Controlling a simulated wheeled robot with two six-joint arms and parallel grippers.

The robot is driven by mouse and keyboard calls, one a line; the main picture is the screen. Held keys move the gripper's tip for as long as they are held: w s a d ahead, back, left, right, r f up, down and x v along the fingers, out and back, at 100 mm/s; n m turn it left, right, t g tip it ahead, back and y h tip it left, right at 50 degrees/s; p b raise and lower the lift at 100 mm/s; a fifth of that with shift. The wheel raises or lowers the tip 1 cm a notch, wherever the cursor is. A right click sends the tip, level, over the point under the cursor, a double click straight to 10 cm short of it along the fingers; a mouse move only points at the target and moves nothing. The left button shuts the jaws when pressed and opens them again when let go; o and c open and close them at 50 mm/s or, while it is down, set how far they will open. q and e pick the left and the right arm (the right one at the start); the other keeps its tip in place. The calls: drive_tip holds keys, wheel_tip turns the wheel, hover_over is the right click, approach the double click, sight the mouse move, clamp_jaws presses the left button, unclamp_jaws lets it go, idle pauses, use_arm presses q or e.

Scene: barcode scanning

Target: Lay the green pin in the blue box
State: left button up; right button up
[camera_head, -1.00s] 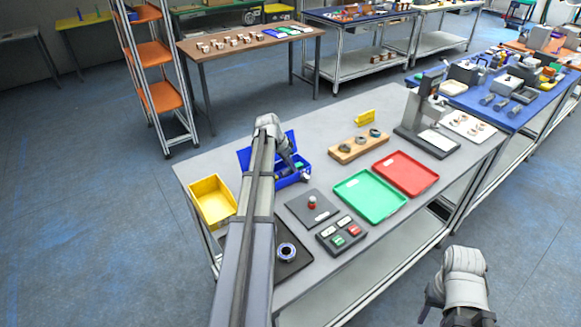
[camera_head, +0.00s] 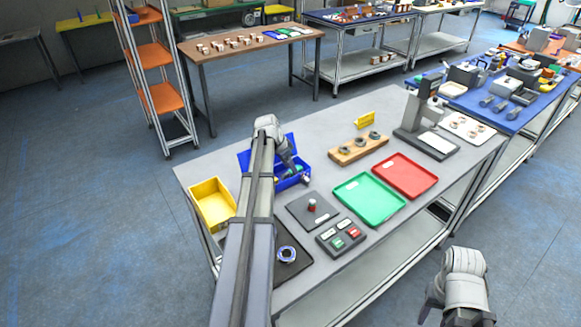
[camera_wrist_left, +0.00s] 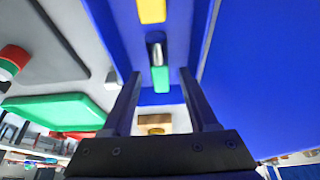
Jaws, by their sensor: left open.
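The blue box (camera_head: 244,160) stands open near the back left of the table, and its blue walls (camera_wrist_left: 255,70) fill much of the left wrist view. My left gripper (camera_head: 291,172) reaches into it from above. In the left wrist view my left gripper (camera_wrist_left: 163,98) is open, its two dark fingers apart. A pin with a green end (camera_wrist_left: 160,79) and a silvery part lies inside the box, ahead of and between the fingertips. A yellow piece (camera_wrist_left: 151,10) shows beyond it. My right gripper (camera_head: 459,309) hangs clear of the table at lower right; its jaws are unclear.
A yellow bin (camera_head: 211,203) stands left of the box. A dark plate with a red-topped piece (camera_head: 311,205), a button panel (camera_head: 341,236), a green tray (camera_head: 369,198) and a red tray (camera_head: 405,175) lie to the right. A wooden block with rings (camera_head: 358,148) stands behind.

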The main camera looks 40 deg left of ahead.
use_arm(q)
drive_tip(key=p+v, duration=1)
drive_tip(key=v, duration=0.1)
drive_tip(key=shift+r, duration=0.25)
drive_tip(key=s+d+f+g, duration=0.1)
drive_tip(key=d+g, duration=0.2)
drive_tip(key=d, duration=2.3)
drive_tip(key=s+d+y, duration=0.1)
drive_tip(key=s+d, duration=0.7)
drive_tip(key=d, duration=0.3)
drive_tip(key=s+d+g+y, duration=0.1)
drive_tip(key=s+d, duration=0.7)
drive_tip(key=d, duration=0.4)
drive_tip(key=shift+d+f+m+g, duration=0.15)
drive_tip(key=shift+f+m+g, duration=0.15)
